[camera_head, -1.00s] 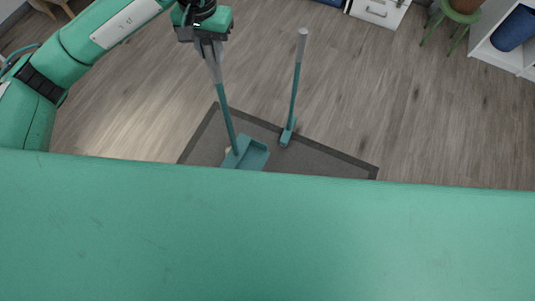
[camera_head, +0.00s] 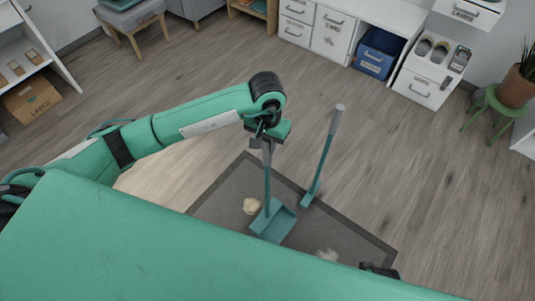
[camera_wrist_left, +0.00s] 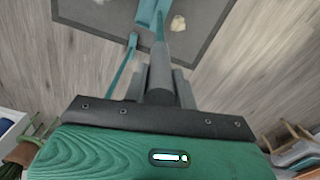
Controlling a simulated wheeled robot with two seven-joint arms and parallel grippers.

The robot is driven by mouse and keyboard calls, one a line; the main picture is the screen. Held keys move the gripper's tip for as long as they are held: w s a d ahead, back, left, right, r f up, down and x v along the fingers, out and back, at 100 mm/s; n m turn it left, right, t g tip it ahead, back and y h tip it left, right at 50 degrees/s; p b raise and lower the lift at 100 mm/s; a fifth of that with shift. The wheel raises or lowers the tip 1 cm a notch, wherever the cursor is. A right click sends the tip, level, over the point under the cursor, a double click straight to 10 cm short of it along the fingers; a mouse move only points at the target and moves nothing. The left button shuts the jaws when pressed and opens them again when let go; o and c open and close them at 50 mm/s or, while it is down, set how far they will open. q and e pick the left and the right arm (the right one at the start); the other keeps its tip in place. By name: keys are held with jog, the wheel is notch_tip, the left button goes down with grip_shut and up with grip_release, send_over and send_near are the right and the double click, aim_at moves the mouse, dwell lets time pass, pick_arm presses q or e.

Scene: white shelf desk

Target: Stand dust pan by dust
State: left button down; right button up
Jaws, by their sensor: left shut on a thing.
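The dust pan (camera_head: 273,221) is a teal scoop on a long upright handle with a grey top. It is over or on the dark mat; I cannot tell if it touches. My left gripper (camera_head: 267,143) is shut on the grey top of its handle. In the left wrist view the handle (camera_wrist_left: 160,72) runs between the fingers (camera_wrist_left: 160,88), with part of the scoop (camera_wrist_left: 152,14) beyond. A beige clump of dust (camera_head: 250,206) lies just left of the scoop, and shows in the left wrist view (camera_wrist_left: 178,23). A dark piece (camera_head: 380,270), perhaps my right gripper, is mostly hidden.
A teal broom (camera_head: 321,165) with a grey-topped handle stands upright to the right of the dust pan. A paler dust patch (camera_head: 328,254) lies on the mat (camera_head: 225,193). Open wooden floor surrounds the mat. Drawers, a blue bin (camera_head: 379,53) and a green stool (camera_head: 493,100) stand behind.

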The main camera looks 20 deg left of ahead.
aim_at(267, 155)
pick_arm(q)
notch_tip(267, 155, down, 2)
jog(key=shift+f, duration=1.9)
pick_arm(e)
jog(key=shift+w, duration=0.2)
pick_arm(q)
jog(key=shift+f, duration=0.1)
jog(key=c, duration=1.5)
grip_release()
jog(key=o, duration=0.4)
pick_arm(e)
jog(key=shift+s+r, duration=0.25)
jog(key=shift+r, duration=0.05)
jog(key=shift+f, duration=0.1)
